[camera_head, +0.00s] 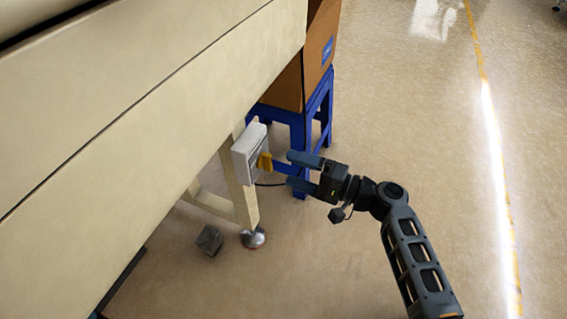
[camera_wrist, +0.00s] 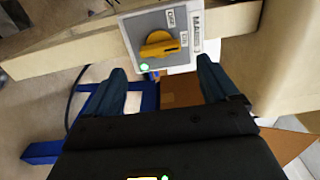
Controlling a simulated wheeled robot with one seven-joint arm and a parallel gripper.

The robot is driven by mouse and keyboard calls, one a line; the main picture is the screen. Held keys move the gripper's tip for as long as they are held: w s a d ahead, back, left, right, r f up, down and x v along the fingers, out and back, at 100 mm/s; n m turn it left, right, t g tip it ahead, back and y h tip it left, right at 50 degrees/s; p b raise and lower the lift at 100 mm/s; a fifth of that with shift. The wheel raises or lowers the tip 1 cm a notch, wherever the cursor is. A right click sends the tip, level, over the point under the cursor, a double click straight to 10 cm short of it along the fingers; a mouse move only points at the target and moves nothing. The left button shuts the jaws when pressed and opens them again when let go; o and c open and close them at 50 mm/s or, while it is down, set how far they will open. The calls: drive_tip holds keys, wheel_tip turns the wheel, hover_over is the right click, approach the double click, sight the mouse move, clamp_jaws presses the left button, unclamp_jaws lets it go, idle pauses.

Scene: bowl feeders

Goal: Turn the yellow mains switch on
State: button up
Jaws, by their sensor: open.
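The yellow mains switch (camera_head: 265,162) is a rotary knob on the face of a pale grey box (camera_head: 247,152) fixed to the machine's leg. In the wrist view the yellow knob (camera_wrist: 160,45) has its bar lying roughly sideways, with its right end near a small label that seems to read ON. Another label, apparently OFF, is above it. A green spot glows at the box's lower left corner. My gripper (camera_head: 291,170) is open and empty in front of the box. In the wrist view its fingers (camera_wrist: 162,70) are apart, with the knob between and beyond their tips.
A large beige machine (camera_head: 150,110) fills the left and overhangs the box. A cardboard box (camera_head: 319,45) on a blue stand (camera_head: 325,105) is close behind. A dark cable hangs under the switch box. A grey block (camera_head: 209,240) is on the floor. The floor at right is clear.

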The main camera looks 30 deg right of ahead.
drive_tip(key=shift+v, duration=1.4)
drive_tip(key=s+a+f+n+g+h, duration=0.1)
drive_tip(key=s+a+f+g+h, duration=0.15)
drive_tip(key=s+f, duration=0.35)
drive_tip(key=s+a+f+g+h, duration=0.1)
drive_tip(key=s+f+h, duration=0.25)
drive_tip(key=s, duration=0.55)
drive_tip(key=s+r+n+h, duration=0.3)
drive_tip(key=s+r+h, duration=0.15)
drive_tip(key=s, duration=0.65)
drive_tip(key=s+a+r+n+t, duration=0.1)
drive_tip(key=s+r+n+t, duration=0.2)
drive_tip(key=r, duration=0.6)
drive_tip(key=s+a+r+n+t, duration=0.1)
drive_tip(key=s+r+n, duration=0.35)
drive_tip(key=r, duration=0.45)
wheel_tip(320, 180, up, 25)
drive_tip(key=p, duration=2.4)
drive_tip(key=shift+s, duration=0.2)
drive_tip(key=shift+d+m, duration=0.1)
drive_tip(key=shift+m, duration=0.15)
